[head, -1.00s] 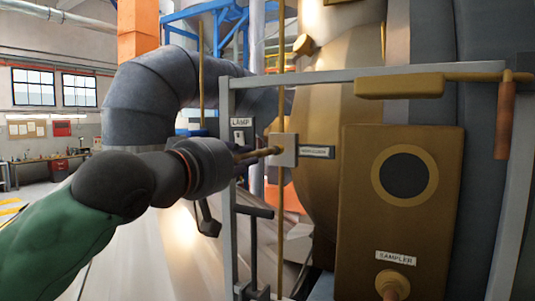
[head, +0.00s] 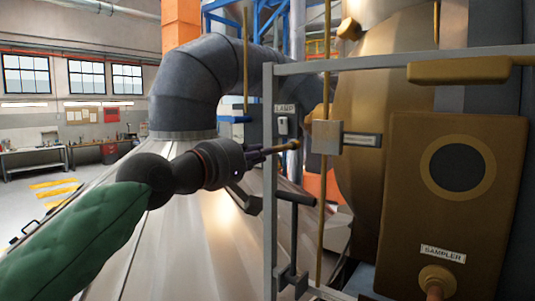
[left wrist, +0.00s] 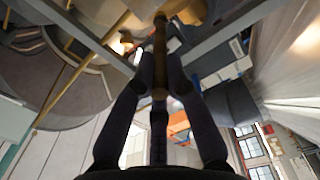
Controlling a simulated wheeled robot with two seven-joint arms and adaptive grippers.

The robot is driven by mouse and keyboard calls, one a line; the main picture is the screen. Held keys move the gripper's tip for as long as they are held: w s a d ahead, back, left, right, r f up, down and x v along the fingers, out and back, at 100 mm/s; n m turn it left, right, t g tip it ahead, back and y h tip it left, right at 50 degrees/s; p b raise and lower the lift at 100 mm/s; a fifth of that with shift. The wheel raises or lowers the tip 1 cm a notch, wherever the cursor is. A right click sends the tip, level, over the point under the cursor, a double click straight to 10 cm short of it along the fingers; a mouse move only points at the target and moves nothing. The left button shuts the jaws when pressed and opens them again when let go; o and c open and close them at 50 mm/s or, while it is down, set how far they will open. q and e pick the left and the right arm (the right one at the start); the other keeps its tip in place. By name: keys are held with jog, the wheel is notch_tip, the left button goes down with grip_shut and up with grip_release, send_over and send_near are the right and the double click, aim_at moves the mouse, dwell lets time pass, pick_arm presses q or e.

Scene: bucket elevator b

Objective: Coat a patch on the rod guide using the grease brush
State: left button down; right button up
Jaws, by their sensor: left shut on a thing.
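My left gripper (head: 262,153) is shut on the grease brush (head: 280,148), a thin stick with a brownish tip. The tip points right at the guide, with a small gap between them in the head view. In the left wrist view the brush (left wrist: 160,50) runs forward between the fingers (left wrist: 160,88). I cannot make out any grease on the guide. My right gripper is out of view.
A grey frame (head: 268,200) stands around the guide, with a lamp switch (head: 283,125) on its post. A dark handle (head: 297,195) sits below the brush. A brown sampler box (head: 455,195) is at right; a large grey duct (head: 180,90) rises behind my arm.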

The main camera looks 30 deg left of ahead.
aim_at(280, 149)
pick_arm(q)
jog(key=shift+w+d+p, duration=0.15)
jog(key=shift+w+p, duration=0.25)
jog(key=shift+w, duration=2.6)
jog(key=shift+w+d+p, duration=0.1)
jog(key=shift+w+p, duration=0.2)
jog(key=shift+w, duration=0.7)
